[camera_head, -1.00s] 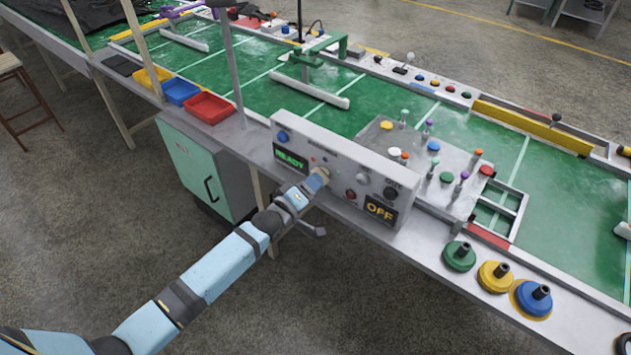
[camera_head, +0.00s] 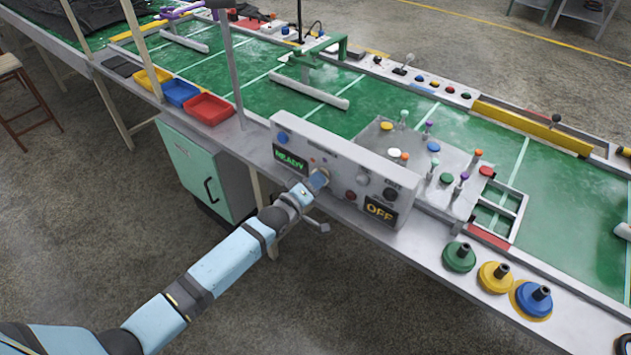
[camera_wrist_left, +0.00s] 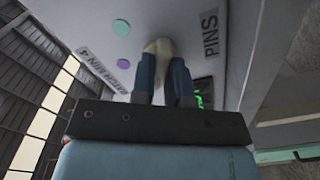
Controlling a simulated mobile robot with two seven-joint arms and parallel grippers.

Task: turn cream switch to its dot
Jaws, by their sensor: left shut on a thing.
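The cream switch (camera_wrist_left: 158,46) is on the grey panel face and shows between my fingertips in the left wrist view. My left gripper (camera_wrist_left: 163,70) is shut on it, and the fingers cover part of it. A green dot (camera_wrist_left: 121,27) and a purple dot (camera_wrist_left: 124,62) are on the panel to the left of the switch. In the head view my left gripper (camera_head: 319,180) is against the front of the control panel (camera_head: 335,150) and hides most of the switch. Which way the switch points is hard to tell. My right gripper is not in view.
The panel carries a green READY display (camera_head: 290,158), an OFF display (camera_head: 381,210), a red button (camera_head: 351,195) and a black knob (camera_head: 390,193). A red tray (camera_head: 209,108) stands to the left. Green, yellow and blue round weights (camera_head: 496,276) sit at the right front edge.

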